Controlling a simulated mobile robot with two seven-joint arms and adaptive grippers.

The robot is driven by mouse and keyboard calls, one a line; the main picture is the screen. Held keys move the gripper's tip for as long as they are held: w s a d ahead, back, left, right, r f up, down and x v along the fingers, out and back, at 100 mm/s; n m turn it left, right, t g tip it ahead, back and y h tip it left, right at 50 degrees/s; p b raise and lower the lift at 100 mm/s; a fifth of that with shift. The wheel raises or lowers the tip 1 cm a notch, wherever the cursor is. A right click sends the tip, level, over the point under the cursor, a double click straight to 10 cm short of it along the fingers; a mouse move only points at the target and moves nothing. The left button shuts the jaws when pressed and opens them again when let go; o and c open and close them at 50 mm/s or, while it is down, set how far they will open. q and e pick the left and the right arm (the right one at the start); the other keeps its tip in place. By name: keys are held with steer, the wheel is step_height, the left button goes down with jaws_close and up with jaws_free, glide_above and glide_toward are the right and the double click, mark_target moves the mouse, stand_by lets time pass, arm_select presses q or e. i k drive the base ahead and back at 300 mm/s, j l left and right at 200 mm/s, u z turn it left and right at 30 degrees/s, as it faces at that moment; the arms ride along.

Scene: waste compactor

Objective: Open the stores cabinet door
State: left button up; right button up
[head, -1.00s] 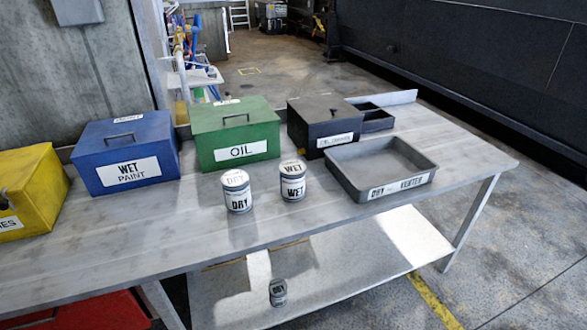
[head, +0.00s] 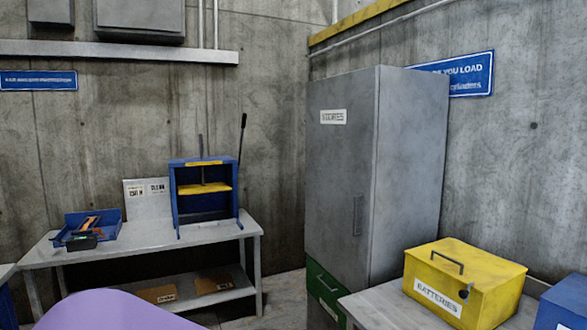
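The stores cabinet (head: 340,170) is a tall grey metal locker in the corner against the concrete wall. A small white label (head: 333,117) sits near the top of its front. Its door looks shut, with a vertical handle (head: 357,216) low on the right side of the front. The bottom of the cabinet is partly hidden by the table in front. Neither of my grippers is in view.
A yellow batteries box (head: 464,284) stands on a table at the lower right, close before the cabinet. A green container (head: 322,287) is below the door. A workbench (head: 150,248) on the left holds a blue press (head: 205,193) and a blue tray (head: 88,228).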

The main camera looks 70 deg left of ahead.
mark_target(342, 109)
steer(key=u, duration=1.7)
